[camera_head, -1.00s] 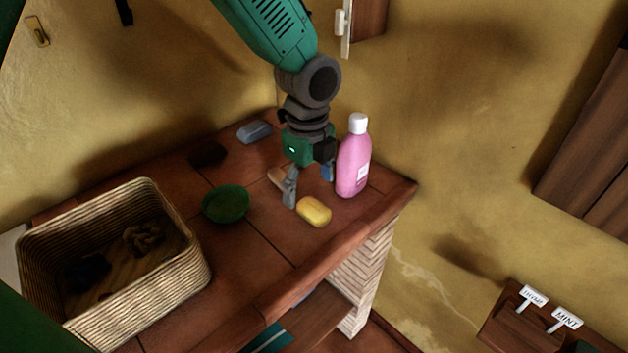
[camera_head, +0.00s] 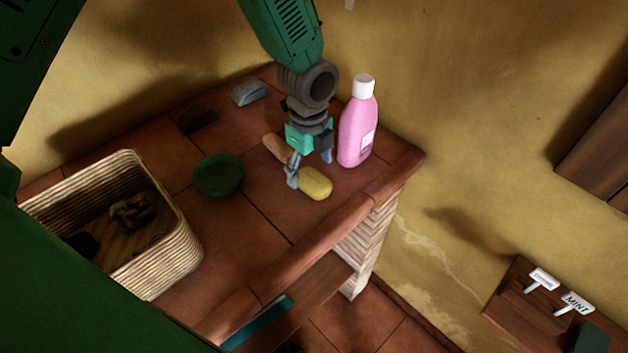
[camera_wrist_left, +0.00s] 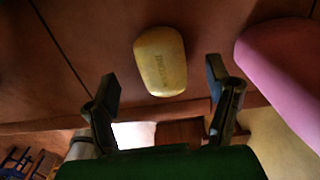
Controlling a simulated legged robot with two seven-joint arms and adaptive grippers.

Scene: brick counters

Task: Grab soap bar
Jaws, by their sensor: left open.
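A yellow soap bar (camera_head: 316,183) lies on the tiled counter (camera_head: 265,205), near its front edge. In the left wrist view the soap bar (camera_wrist_left: 160,61) lies ahead of the fingertips, roughly between their two lines. My left gripper (camera_head: 308,172) is above the counter, right behind the soap bar, fingers pointing down. In the left wrist view my left gripper (camera_wrist_left: 162,88) is open, with nothing between its fingers. Whether a finger touches the soap cannot be told. My right gripper is not in view.
A pink bottle (camera_head: 357,125) stands close to the right of the gripper. A green bowl (camera_head: 218,176), a grey-blue block (camera_head: 249,94) and a brown object (camera_head: 275,146) are on the counter. A wicker basket (camera_head: 172,258) stands at the left. Bare tiles lie between bowl and soap.

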